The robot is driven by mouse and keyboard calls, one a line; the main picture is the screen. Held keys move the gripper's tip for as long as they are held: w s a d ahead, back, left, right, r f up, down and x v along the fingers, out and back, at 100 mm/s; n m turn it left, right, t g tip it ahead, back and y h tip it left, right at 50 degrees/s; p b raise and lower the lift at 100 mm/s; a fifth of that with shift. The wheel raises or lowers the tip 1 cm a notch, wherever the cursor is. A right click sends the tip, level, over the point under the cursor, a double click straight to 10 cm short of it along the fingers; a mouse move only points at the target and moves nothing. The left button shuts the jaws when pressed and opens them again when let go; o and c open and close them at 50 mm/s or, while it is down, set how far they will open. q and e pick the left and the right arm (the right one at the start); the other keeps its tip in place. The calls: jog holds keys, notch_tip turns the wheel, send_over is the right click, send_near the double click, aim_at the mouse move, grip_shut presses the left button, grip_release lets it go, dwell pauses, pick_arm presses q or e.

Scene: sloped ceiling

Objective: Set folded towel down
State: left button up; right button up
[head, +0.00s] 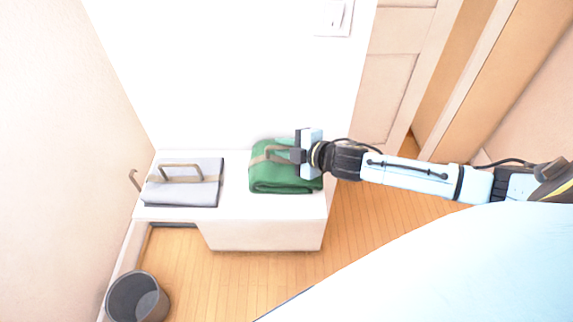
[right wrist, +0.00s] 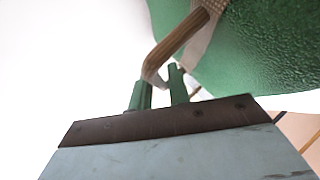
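The folded green towel (head: 285,180) lies at the right end of a white bench (head: 265,237), with a tan band and a brown handle (head: 270,150) on top. In the right wrist view, the towel (right wrist: 265,50) fills the upper right and its handle (right wrist: 180,35) reaches down to the fingertips. My right gripper (head: 297,155) is over the towel; in the wrist view its two fingers (right wrist: 160,90) stand close together with the handle's end between them. Any small gap under the towel cannot be made out. My left gripper is not in view.
A folded grey towel (head: 205,185) with a similar handle lies on the bench's left part. Bare bench top (head: 234,200) lies between the towels. A dark bin (head: 138,298) stands on the floor at lower left. Walls close in behind and left; a door (head: 390,85) is at right.

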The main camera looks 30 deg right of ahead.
grip_shut()
jog(key=shift+r, duration=0.1)
